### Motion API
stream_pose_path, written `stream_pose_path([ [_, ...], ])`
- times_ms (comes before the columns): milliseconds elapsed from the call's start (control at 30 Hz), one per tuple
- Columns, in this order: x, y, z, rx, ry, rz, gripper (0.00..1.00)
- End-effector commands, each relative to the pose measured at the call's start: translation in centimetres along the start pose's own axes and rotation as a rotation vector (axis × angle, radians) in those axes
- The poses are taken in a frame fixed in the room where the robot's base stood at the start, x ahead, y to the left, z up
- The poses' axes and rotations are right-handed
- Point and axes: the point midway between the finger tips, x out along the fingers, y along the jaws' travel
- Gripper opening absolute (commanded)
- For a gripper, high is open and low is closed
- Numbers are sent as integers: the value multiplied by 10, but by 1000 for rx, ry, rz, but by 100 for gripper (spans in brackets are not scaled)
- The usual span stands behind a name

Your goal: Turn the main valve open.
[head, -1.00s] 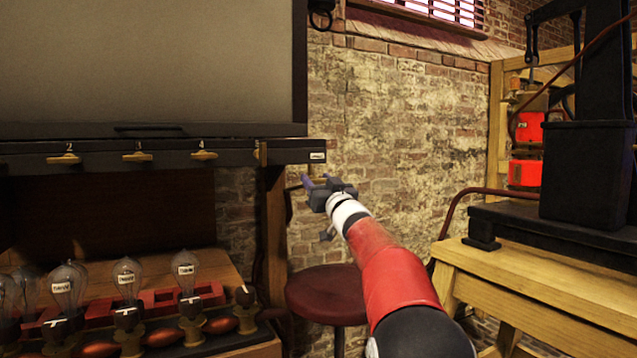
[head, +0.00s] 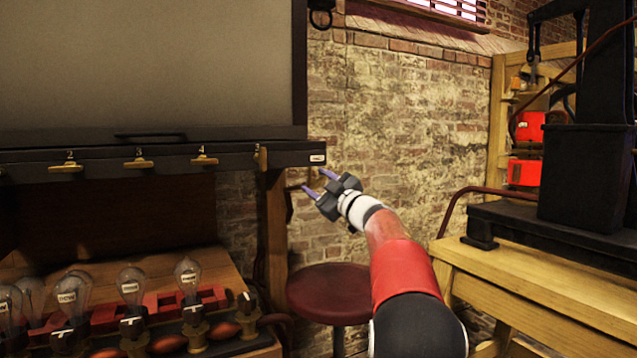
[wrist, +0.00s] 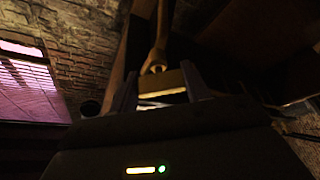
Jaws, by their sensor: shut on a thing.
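A brass valve handle (wrist: 172,80) on a brass stem (wrist: 158,45) sits between my fingers in the wrist view, one finger on each side. My gripper (head: 314,180) is shut on this handle. In the head view its purple-grey fingers point up and left, just below the white-labelled right end of a black bar (head: 230,157). The gripper is tilted there, with one finger higher and to the right of the other. I cannot make out the handle between the fingers in the head view, and the label is too small to read.
Brass taps numbered 2, 3 and 4 (head: 204,161) line the bar to the left. Below stand several glass bulbs (head: 188,276) on a wooden bench. A red round stool (head: 328,294) is under my arm. A wooden table (head: 540,285) with black apparatus stands at the right.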

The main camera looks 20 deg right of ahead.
Motion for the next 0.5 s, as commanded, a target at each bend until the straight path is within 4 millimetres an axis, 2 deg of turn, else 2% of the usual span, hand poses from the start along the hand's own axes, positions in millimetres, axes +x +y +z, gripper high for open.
stream_pose_path([
  [200,0,-1,1,-117,0,-50,24],
  [500,0,-1,1,-194,0,-82,24],
])
